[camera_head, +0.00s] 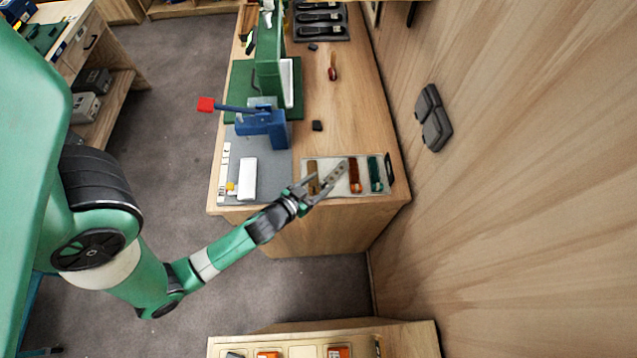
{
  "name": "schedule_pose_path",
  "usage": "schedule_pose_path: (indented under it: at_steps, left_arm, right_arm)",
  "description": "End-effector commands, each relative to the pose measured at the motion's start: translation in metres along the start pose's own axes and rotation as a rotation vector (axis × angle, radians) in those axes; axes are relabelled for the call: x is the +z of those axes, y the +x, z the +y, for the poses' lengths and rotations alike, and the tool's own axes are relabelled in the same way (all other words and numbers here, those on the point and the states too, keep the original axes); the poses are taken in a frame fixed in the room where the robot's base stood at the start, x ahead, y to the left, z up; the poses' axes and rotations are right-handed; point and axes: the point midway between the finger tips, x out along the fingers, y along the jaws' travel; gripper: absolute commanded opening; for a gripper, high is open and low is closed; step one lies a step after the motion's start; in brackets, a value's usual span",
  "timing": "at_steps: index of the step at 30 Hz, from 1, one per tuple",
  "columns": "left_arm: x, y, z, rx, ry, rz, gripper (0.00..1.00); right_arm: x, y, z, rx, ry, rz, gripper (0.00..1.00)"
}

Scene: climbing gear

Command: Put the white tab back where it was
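A white, upright-looking rectangular piece (248,178) sits on the grey mat (275,165) near the front of the bench; I cannot tell whether it is the white tab. A narrow white strip (225,165) lies along the mat's left edge. My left gripper (318,184) is over the front of the bench, at a pale tray (342,190). Its fingers appear spread. A grey flat piece with dark dots (337,172) lies at the fingertips; I cannot tell whether it is held. My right gripper is not in view.
The tray holds a brown piece (312,168), a red-orange piece (354,176) and a green piece (375,173). A blue vise-like tool (264,124) with a red-ended lever (206,104) and a green stand (268,60) are behind. A wooden wall (510,180) borders the right.

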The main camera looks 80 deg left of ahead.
Motion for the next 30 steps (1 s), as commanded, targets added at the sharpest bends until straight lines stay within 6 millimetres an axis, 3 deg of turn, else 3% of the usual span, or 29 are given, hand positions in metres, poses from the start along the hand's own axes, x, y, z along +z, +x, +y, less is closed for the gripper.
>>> schedule_pose_path:
  at_steps: [9,14,16,25,30]
  left_arm:
    - [-0.002,-0.001,0.000,0.000,0.000,0.000,0.71]
    - [-0.018,-0.007,0.000,0.000,0.000,0.001,0.71]
    - [-0.008,-0.020,0.001,0.003,0.002,-0.002,0.71]
    - [-0.005,-0.098,0.001,0.009,0.006,0.002,0.71]
    - [-0.005,-0.112,0.004,0.011,0.012,-0.014,0.71]
  right_arm:
    - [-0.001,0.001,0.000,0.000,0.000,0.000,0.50]
    - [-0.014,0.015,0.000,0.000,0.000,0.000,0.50]
    - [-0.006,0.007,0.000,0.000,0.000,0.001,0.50]
    - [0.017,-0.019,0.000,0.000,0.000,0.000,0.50]
    - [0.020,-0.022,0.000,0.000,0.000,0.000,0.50]
